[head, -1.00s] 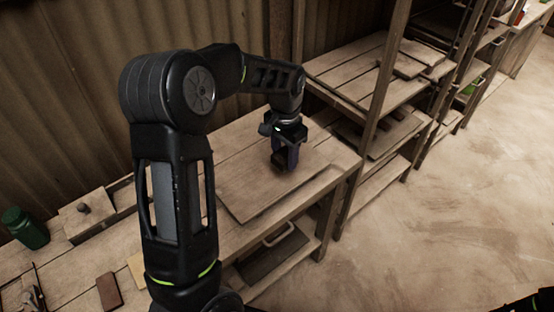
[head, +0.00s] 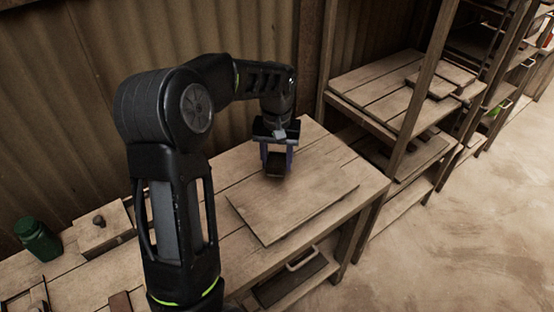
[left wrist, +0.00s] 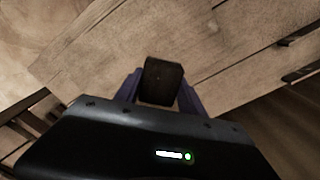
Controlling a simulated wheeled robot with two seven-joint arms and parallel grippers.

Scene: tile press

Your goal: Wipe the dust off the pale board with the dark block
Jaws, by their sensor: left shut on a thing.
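The pale board (head: 300,208) is a flat wooden slab on the bench at the centre of the head view; it also shows in the left wrist view (left wrist: 110,62). My left gripper (head: 277,156) points down over the board's back part and is shut on the dark block (head: 276,166). The block shows between the blue fingers in the left wrist view (left wrist: 163,82). I cannot tell whether the block touches the board. No distinct dust patch stands out on the visible board. My right gripper is out of view.
A green jar (head: 37,239) and a wooden box with a knob (head: 102,229) stand on the bench at left. A corrugated wall (head: 90,90) runs behind. A wooden shelf unit (head: 400,85) stands to the right, with open floor (head: 480,230) in front of it.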

